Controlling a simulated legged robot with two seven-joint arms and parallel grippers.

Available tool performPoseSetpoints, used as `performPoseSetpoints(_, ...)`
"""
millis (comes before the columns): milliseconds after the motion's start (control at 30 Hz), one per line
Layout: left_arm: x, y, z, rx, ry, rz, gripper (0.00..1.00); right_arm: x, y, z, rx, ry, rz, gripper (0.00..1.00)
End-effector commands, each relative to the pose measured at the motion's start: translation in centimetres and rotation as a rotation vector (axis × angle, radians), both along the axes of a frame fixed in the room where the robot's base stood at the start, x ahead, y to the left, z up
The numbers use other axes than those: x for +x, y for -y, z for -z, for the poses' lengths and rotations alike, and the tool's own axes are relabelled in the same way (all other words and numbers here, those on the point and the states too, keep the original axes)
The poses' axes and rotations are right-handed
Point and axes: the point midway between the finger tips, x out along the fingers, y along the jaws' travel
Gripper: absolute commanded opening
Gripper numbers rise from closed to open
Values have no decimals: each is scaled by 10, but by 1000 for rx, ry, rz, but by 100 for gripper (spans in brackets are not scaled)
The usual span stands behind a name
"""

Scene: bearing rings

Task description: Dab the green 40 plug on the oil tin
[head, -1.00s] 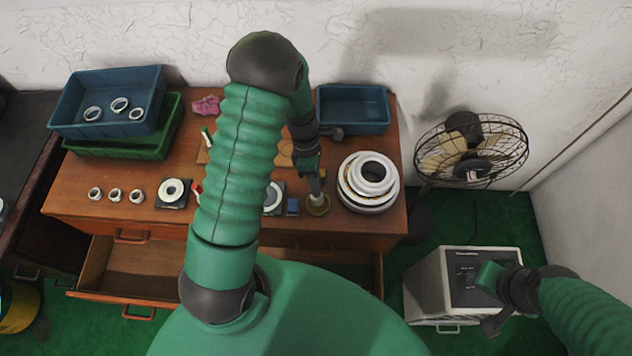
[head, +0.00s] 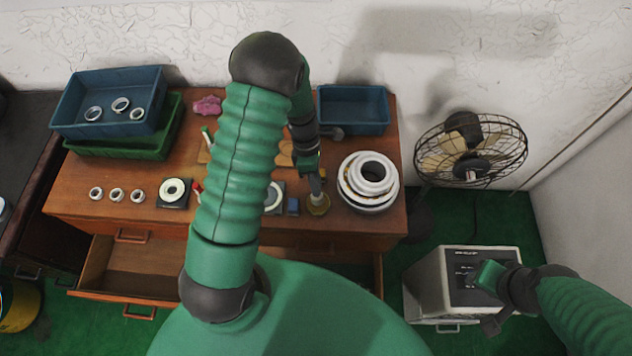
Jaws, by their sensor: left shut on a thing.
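My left gripper (head: 314,176) points down at the right part of the wooden bench, directly over the oil tin (head: 318,206), a small round brassy tin. It is shut on a small greyish piece, taken to be the plug, whose lower end is at or just above the tin's opening. I cannot tell whether it touches, and no green or number shows on it. My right gripper (head: 489,301) hangs over the pale box on the floor at the right, and its jaws are too unclear to read.
Stacked white rings (head: 370,182) stand just right of the tin, and a small blue block (head: 293,206) just left. A blue bin (head: 353,110) is behind. Several small rings and a ring on a dark plate (head: 173,192) lie at left. An open drawer (head: 133,268) juts out in front.

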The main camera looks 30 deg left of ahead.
Motion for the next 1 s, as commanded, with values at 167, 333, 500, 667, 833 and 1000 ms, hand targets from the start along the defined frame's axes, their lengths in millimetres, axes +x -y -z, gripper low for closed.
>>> performPoseSetpoints(167, -1, 1, 1, -1, -4, 1, 0, 0, 0, 0, 0, 0, 0, 38)
performPoseSetpoints(333, -1, 1, -12, -1, -4, 1, 0, 0, 0, -13, 0, 0, 0, 38)
performPoseSetpoints(500, -1, 1, -29, -1, -2, 0, 0, 0, 0, -29, 0, 0, 0, 38)
performPoseSetpoints(667, -1, 0, -44, -1, -1, 1, 0, 0, 0, -43, 0, 0, 0, 38)
performPoseSetpoints(833, -1, 0, -59, -1, -1, 1, 0, 0, 0, -58, 0, 0, 0, 38)
performPoseSetpoints(1000, -1, 0, -72, -1, -1, 1, 0, 0, 0, -70, 0, 0, 0, 38)
